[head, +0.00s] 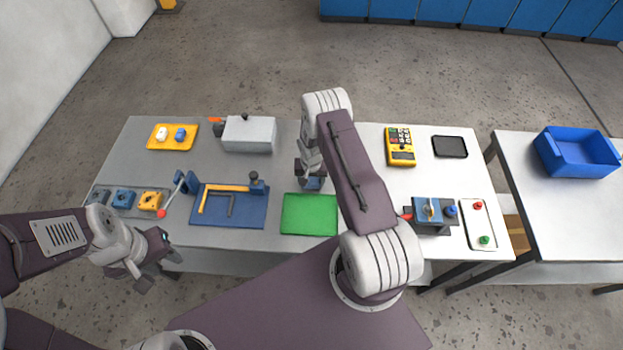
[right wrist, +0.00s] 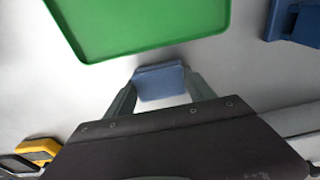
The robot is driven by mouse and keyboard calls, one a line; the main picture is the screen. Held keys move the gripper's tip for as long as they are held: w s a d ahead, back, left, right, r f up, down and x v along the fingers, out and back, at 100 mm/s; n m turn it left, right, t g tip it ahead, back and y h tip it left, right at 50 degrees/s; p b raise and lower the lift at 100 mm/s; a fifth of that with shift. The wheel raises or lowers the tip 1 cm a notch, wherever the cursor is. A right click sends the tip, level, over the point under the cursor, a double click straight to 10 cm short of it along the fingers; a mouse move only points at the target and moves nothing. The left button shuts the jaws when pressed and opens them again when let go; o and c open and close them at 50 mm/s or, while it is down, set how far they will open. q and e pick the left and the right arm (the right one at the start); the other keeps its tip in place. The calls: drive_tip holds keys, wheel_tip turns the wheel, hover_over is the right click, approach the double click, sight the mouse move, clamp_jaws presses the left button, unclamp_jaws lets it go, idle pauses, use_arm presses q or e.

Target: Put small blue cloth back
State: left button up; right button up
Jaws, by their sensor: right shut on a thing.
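The small blue cloth (head: 313,184) is a folded pale-blue piece between the fingers of my right gripper (head: 311,180). In the right wrist view the cloth (right wrist: 160,82) sits between the two fingertips (right wrist: 160,90), close to the edge of the green tray (right wrist: 150,50). The gripper is shut on it, just behind the green tray (head: 309,214) in the head view. I cannot tell whether the cloth touches the table. My left gripper (head: 158,273) is open and empty at the table's front left edge.
A yellow tray (head: 155,147) holds a white piece (head: 162,134) and a blue piece (head: 181,134). A grey box (head: 249,135), a blue mat (head: 232,216) with tools, a yellow meter (head: 400,147) and a valve block (head: 433,215) stand around. A blue bin (head: 577,152) is far right.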

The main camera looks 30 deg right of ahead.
drive_tip(key=shift+f, duration=0.1)
drive_tip(key=shift+s+f+b, duration=0.1)
drive_tip(key=shift+b, duration=0.2)
drive_tip(key=o, duration=1.2)
drive_tip(key=shift+o, duration=0.4)
